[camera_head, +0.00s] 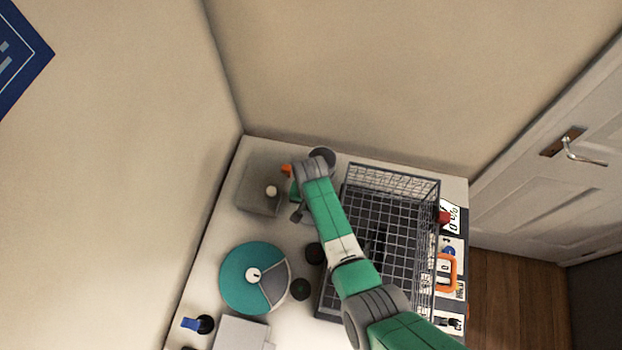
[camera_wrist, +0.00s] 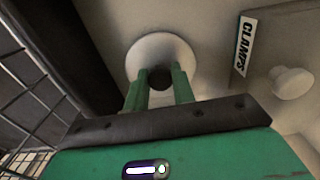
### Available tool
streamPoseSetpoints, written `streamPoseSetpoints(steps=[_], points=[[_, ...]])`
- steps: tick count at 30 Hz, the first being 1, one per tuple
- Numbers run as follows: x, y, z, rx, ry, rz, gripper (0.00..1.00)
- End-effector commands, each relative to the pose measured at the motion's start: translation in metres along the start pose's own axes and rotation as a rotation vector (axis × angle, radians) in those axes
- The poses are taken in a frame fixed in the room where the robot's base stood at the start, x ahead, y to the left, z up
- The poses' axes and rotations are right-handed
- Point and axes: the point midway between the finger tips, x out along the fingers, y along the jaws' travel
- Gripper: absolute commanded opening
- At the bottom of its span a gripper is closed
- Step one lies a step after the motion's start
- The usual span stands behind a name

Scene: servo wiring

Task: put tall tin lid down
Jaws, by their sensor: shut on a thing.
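In the wrist view, a round pale lid (camera_wrist: 160,50) with a dark centre lies at the tips of my gripper (camera_wrist: 160,76). The two green fingers are shut on its dark central knob, which they partly hide. In the head view, my gripper (camera_head: 297,200) is low at the end of the arm, between the grey box and the wire basket; the lid is too hidden to make out there. A round grey tin (camera_head: 322,154) with a dark top stands just behind my wrist. I cannot tell whether the lid touches a surface.
A wire basket (camera_head: 405,180) stands right of my arm. The grey box (camera_head: 250,195) with a pale knob, left of my gripper, bears a CLAMPS label (camera_wrist: 245,45) in the wrist view. A teal disc (camera_head: 245,270) lies nearer on the white table (camera_head: 225,225).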

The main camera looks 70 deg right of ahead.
Motion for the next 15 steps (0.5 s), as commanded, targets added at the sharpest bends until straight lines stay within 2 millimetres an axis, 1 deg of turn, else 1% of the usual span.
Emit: streamPoseSetpoints(steps=[1, 2, 3, 5, 12, 15], points=[[0.0032, -0.0001, 0.0001, 0.000, 0.000, 0.000, 0.03], [0.0031, 0.0000, 0.0001, 0.000, 0.000, 0.000, 0.27], [0.0022, 0.0000, 0.0001, 0.000, 0.000, 0.000, 0.35], [0.0021, 0.0000, 0.0001, 0.000, 0.000, 0.000, 0.47], [0.0017, -0.0001, 0.0001, 0.000, 0.000, 0.000, 0.47], [-0.0062, -0.0003, -0.0002, 0.000, 0.001, -0.001, 0.47]])
